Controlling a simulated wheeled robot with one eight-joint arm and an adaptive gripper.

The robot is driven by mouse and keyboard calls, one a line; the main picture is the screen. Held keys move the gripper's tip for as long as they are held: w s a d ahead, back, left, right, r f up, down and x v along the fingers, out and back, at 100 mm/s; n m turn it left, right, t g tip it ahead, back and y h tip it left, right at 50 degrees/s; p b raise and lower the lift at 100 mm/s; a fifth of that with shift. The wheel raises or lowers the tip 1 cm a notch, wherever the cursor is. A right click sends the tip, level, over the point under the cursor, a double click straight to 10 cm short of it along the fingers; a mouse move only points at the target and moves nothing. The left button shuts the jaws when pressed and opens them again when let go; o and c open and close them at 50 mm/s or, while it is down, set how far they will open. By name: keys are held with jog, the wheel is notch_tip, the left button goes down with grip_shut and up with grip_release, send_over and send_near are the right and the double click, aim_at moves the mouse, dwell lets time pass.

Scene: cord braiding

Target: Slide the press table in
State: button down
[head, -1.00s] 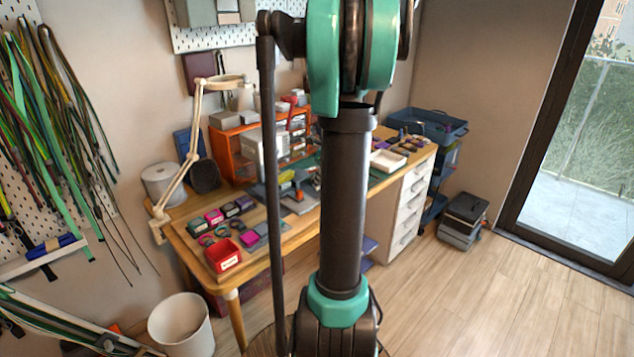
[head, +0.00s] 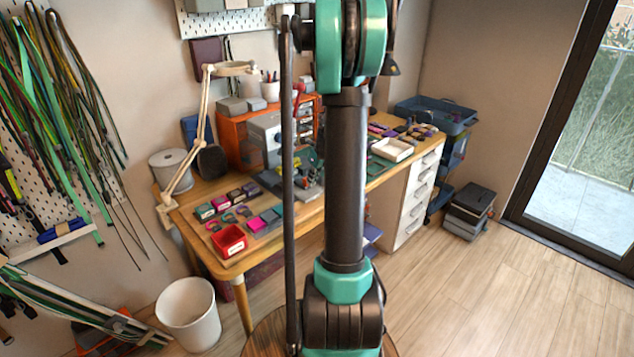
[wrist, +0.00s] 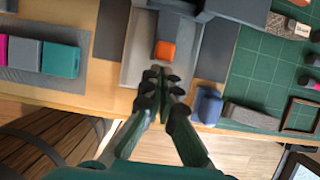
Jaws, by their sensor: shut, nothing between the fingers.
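The press (wrist: 215,8) shows in the wrist view as a dark grey body at the top edge, with a light grey plate, apparently its table (wrist: 134,72), sticking out towards me. A small orange block (wrist: 165,50) sits on this plate. My gripper (wrist: 162,76) is shut and empty, its fingertips over the plate just in front of the orange block. I cannot tell whether the fingertips touch the plate. In the head view the press (head: 303,188) is partly hidden behind my arm, and my gripper is out of sight.
A green cutting mat (wrist: 262,75) lies right of the press, with a blue block (wrist: 208,105) near the desk's front edge. Coloured blocks (wrist: 60,60) lie on a grey mat at left. A round wooden stool (wrist: 45,145) stands below. A white bin (head: 188,315) stands on the floor.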

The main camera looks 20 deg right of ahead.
aim_at(301, 182)
jog(key=shift+w, duration=0.1)
jog(key=shift+w+a, duration=0.25)
jog(key=shift+w, duration=0.45)
jog(key=shift+w+a, duration=0.3)
jog(key=shift+w, duration=0.45)
jog(key=shift+w+a, duration=0.25)
jog(key=shift+w, duration=0.45)
jog(key=shift+s, duration=0.15)
